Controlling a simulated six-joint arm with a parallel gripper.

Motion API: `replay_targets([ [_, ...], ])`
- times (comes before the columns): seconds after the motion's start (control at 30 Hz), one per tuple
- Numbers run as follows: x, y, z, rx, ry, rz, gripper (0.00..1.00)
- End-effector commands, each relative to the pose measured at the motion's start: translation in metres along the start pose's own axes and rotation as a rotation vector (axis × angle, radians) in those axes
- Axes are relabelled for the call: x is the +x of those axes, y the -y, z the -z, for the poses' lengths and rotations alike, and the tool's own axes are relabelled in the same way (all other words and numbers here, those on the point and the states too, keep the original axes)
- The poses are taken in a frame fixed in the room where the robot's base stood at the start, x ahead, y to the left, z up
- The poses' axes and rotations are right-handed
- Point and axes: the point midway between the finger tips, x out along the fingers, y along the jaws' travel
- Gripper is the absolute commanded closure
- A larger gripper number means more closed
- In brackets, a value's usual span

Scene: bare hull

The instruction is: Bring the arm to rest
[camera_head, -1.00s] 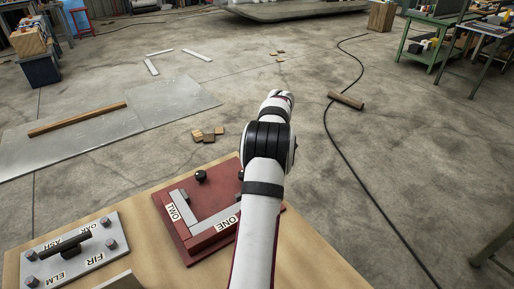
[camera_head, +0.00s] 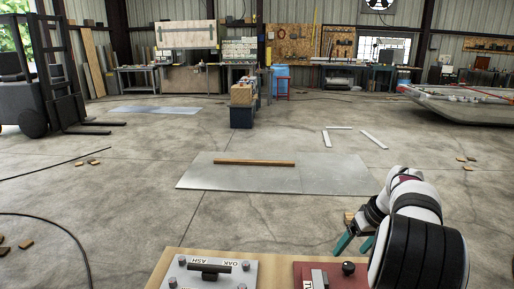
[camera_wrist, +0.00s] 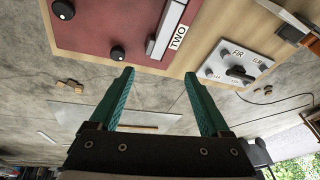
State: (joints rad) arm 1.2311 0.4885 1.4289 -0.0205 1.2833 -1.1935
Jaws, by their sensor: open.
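My gripper (camera_head: 354,238) is at the lower right of the head view, beyond the far edge of the wooden bench top. Its two teal fingers are spread apart, and in the wrist view the gripper (camera_wrist: 158,92) has nothing between its fingertips. My white and black arm covers the right part of the red panel (camera_head: 305,268). The wrist view shows more of the red panel (camera_wrist: 95,28), with a grey L-shaped bar, a label TWO and two black knobs. The grey panel (camera_head: 185,280) with a dark handle and wood-name labels is left of it; it also shows in the wrist view (camera_wrist: 222,52).
The wooden bench top (camera_head: 275,272) bears both panels. Metal sheets (camera_head: 240,178) with a brown bar (camera_head: 254,162) lie on the concrete floor beyond. A forklift (camera_head: 45,85) stands at left, a wood block on a dark box (camera_head: 242,115) farther back. The air above the floor is clear.

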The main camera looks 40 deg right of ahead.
Motion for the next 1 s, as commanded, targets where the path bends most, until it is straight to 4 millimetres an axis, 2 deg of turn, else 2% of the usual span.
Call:
replay_targets([
  [0.03, -0.004, 0.053, 0.004, -0.016, 0.027, 0.026, 0.19],
  [0.07, -0.006, 0.086, 0.003, -0.015, 0.047, 0.042, 0.19],
  [0.1, -0.009, 0.128, -0.004, -0.013, 0.076, 0.060, 0.19],
  [0.17, -0.014, 0.190, -0.024, -0.014, 0.123, 0.081, 0.19],
  [0.2, -0.019, 0.228, -0.044, -0.015, 0.156, 0.090, 0.19],
  [0.27, -0.025, 0.279, -0.083, -0.017, 0.210, 0.098, 0.19],
  [0.3, -0.030, 0.306, -0.114, -0.020, 0.245, 0.095, 0.19],
  [0.37, -0.035, 0.336, -0.163, -0.024, 0.293, 0.086, 0.19],
  [0.4, -0.038, 0.348, -0.195, -0.026, 0.322, 0.074, 0.19],
  [0.5, -0.040, 0.357, -0.261, -0.030, 0.374, 0.041, 0.19],
  [0.6, -0.039, 0.354, -0.298, -0.030, 0.398, 0.016, 0.19],
  [0.7, -0.038, 0.351, -0.310, -0.025, 0.407, 0.004, 0.19],
  [1.0, -0.038, 0.351, -0.309, -0.022, 0.408, 0.005, 0.19],
])
